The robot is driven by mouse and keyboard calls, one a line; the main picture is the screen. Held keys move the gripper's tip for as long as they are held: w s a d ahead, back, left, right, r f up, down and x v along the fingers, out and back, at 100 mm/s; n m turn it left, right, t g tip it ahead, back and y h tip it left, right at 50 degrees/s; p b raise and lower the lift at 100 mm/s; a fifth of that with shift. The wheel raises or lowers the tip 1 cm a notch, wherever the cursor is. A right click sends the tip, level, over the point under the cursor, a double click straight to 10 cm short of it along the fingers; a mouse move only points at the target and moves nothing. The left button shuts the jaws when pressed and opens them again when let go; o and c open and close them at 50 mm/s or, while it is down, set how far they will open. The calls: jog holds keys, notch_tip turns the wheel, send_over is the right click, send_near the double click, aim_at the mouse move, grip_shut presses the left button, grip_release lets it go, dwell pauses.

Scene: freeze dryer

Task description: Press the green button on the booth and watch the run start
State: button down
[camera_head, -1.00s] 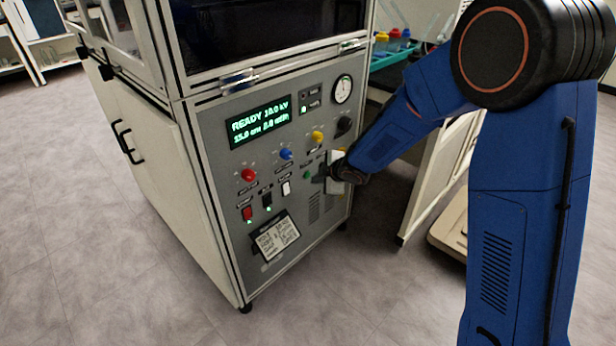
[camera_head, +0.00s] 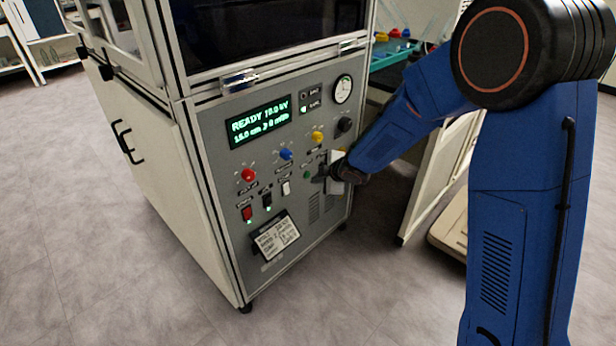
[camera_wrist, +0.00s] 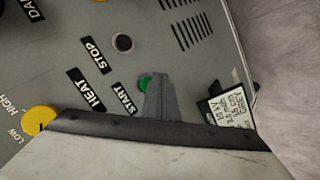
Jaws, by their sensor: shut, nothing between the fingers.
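The booth (camera_head: 215,165) is a pale cabinet with a grey control panel. Its small green button (camera_head: 306,174) shows low on the panel; it also shows in the wrist view (camera_wrist: 145,82), beside the START label and partly covered by my fingers. My gripper (camera_head: 319,177) is shut and empty, just right of the button in the head view. In the wrist view my gripper (camera_wrist: 160,78) has its tips at the button's edge; I cannot tell whether they touch it. The green-lit display (camera_head: 259,122) reads READY on its top line; its second line is blurred.
Red (camera_head: 248,175), blue (camera_head: 286,154) and yellow (camera_head: 317,137) knobs are on the panel. A dark round button (camera_wrist: 122,42) is beside STOP. A label card (camera_head: 277,238) is fixed low on the panel. Floor in front is clear.

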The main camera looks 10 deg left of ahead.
jog(key=shift+w+a, duration=0.25)
jog(key=shift+a, duration=0.1)
jog(key=shift+w+a, duration=0.25)
jog(key=shift+a, duration=0.05)
dwell(0.9)
jog(key=shift+d, duration=0.15)
dwell(0.3)
jog(key=shift+s+d, duration=0.5)
jog(key=s+d, duration=0.1)
jog(key=d, duration=0.1)
jog(key=s+d, duration=0.2)
dwell(0.7)
dwell(0.5)
